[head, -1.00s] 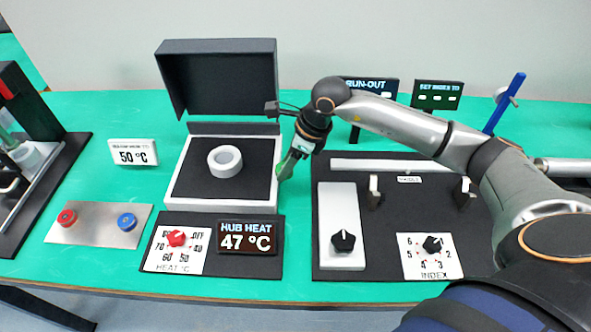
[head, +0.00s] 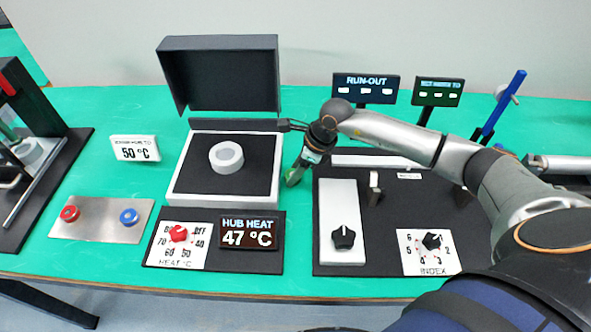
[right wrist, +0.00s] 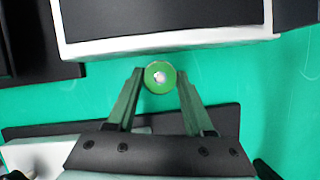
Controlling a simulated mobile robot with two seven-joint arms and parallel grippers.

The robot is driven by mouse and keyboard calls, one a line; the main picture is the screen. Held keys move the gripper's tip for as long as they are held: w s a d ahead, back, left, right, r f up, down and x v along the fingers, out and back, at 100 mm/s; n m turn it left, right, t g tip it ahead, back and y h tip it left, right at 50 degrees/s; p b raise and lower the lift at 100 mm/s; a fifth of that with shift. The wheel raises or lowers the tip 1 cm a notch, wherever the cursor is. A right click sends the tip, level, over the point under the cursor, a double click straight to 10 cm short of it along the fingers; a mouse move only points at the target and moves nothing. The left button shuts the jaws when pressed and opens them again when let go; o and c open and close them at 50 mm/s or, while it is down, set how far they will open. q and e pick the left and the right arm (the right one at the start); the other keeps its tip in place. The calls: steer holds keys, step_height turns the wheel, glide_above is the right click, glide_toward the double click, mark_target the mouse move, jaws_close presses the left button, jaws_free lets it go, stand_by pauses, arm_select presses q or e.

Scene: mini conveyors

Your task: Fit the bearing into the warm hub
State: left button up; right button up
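The hub (head: 226,157), a pale ring with a light grey middle, lies on the dark floor of the open white-edged heater box (head: 180,199). My right gripper (head: 294,179) is just outside the box's right side, over the green table. In the right wrist view a small round green disc with a pale centre, which I take for the bearing (right wrist: 160,77), sits between its fingertips, which appear to touch it on both sides. The heater's white edge is just beyond it. The display (head: 248,233) reads HUB HEAT 47 °C. My left gripper is not in view.
A sign (head: 136,149) reads 50 °C. A red-knob heat dial (head: 178,233) and a plate with red and blue buttons (head: 100,219) stand in front. The raised lid (head: 219,75) is behind the hub. A dark index fixture (head: 385,247) is right; a press (head: 42,118) is left.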

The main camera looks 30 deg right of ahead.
steer(key=o, duration=0.4)
steer(key=shift+r, duration=0.1)
